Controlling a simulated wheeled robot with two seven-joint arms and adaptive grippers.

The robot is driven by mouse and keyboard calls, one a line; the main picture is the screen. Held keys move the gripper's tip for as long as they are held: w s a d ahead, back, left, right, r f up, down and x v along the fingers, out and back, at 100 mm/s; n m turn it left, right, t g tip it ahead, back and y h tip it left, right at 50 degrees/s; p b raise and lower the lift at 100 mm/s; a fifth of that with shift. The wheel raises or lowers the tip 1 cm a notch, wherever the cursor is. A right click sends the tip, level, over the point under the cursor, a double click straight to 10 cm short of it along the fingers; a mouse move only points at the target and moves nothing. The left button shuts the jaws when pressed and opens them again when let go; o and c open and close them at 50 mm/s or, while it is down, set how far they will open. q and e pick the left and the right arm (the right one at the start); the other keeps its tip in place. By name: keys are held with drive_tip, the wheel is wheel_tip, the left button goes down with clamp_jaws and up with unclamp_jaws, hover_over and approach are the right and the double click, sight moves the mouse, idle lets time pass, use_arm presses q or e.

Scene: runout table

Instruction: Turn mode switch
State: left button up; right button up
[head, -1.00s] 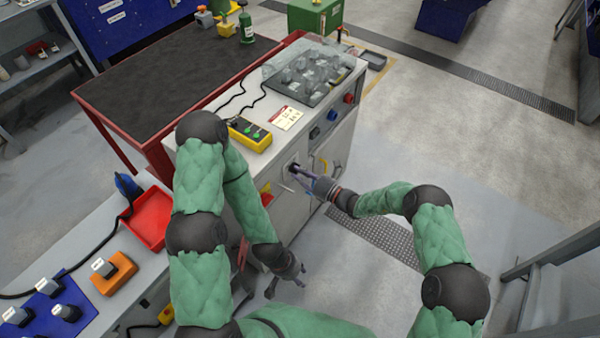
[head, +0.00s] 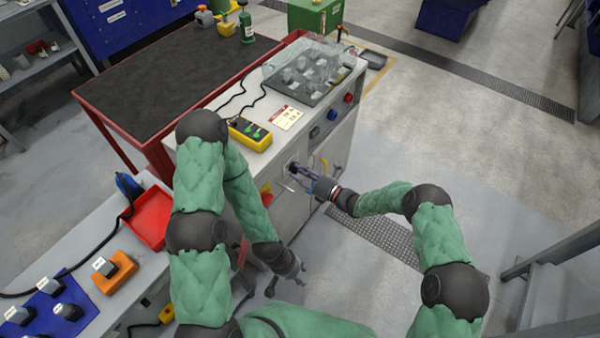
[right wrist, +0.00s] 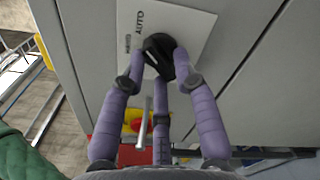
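The mode switch (right wrist: 190,50) is a black rotary knob on a white plate (right wrist: 193,22) on the cabinet's front; its grip bar looks slanted. In the head view, my right gripper (head: 296,170) is at the switch and covers part of it. In the right wrist view, its purple fingers (right wrist: 160,62) are closed in around the grip bar, one on each side, with a third below. They seem to touch it, though the exact contact is hard to see. My left gripper (head: 286,283) hangs low in front of the cabinet, empty with fingers spread.
A red and yellow emergency stop (right wrist: 137,121) and a metal handle (right wrist: 145,130) are near the fingers. A yellow button box (head: 250,134) and a clear cover (head: 312,72) are on the cabinet top. A side bench with a red tray (head: 150,216) stands at left.

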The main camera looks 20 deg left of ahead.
idle(0.3)
drive_tip(key=v, duration=1.2)
idle(0.3)
